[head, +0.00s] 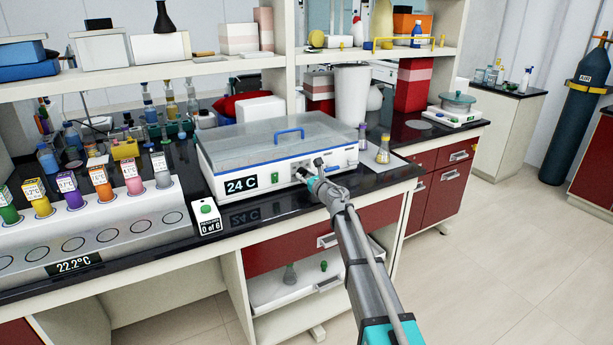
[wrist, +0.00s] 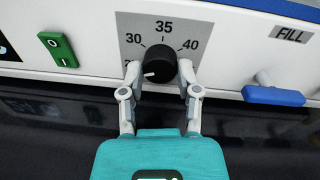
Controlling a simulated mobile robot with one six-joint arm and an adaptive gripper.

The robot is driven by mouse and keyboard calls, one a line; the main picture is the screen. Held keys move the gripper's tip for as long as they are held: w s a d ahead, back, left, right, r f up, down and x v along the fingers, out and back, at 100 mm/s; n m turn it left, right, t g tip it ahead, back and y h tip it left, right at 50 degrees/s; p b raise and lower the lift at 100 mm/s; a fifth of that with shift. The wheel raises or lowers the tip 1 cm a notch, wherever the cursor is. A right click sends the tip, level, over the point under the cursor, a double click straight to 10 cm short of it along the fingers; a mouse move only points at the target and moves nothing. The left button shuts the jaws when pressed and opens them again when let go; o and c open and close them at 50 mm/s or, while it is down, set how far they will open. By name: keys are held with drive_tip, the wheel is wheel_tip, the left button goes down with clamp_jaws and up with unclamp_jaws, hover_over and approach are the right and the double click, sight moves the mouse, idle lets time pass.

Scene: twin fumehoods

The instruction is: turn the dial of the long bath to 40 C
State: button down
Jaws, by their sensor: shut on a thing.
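The long bath (head: 228,163) is a white box with a clear lid and a blue handle, standing on the black bench. Its display (head: 241,184) reads 24 C. In the wrist view its black dial (wrist: 160,64) sits on a grey plate marked 30, 35 and 40, with a further mark at lower left partly hidden by a finger. The dial's white pointer line points to the lower left, below 30. My gripper (wrist: 160,76) is shut on the dial, one finger on each side. In the head view my gripper (head: 308,178) hides most of the dial.
A green switch (wrist: 58,49) is left of the dial, and a blue lever (wrist: 273,95) under a FILL label is at right. A white block (head: 207,218) reading "0 of 6" stands at the bench's front edge.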

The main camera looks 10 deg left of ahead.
drive_tip(key=shift+w+m, duration=0.1)
drive_tip(key=shift+m, duration=0.2)
drive_tip(key=m, duration=0.5)
drive_tip(key=m+b, duration=0.1)
drive_tip(key=m, duration=0.5)
drive_tip(key=shift+m+t, duration=0.3)
drive_tip(key=shift+t, duration=0.1)
drive_tip(key=m, duration=0.5)
drive_tip(key=shift+m, duration=0.4)
drive_tip(key=m, duration=0.3)
drive_tip(key=m+h, duration=0.1)
drive_tip(key=m, duration=0.2)
drive_tip(key=shift+t, duration=0.3)
drive_tip(key=shift+c, duration=1.7)
unclamp_jaws()
drive_tip(key=shift+a, duration=0.1)
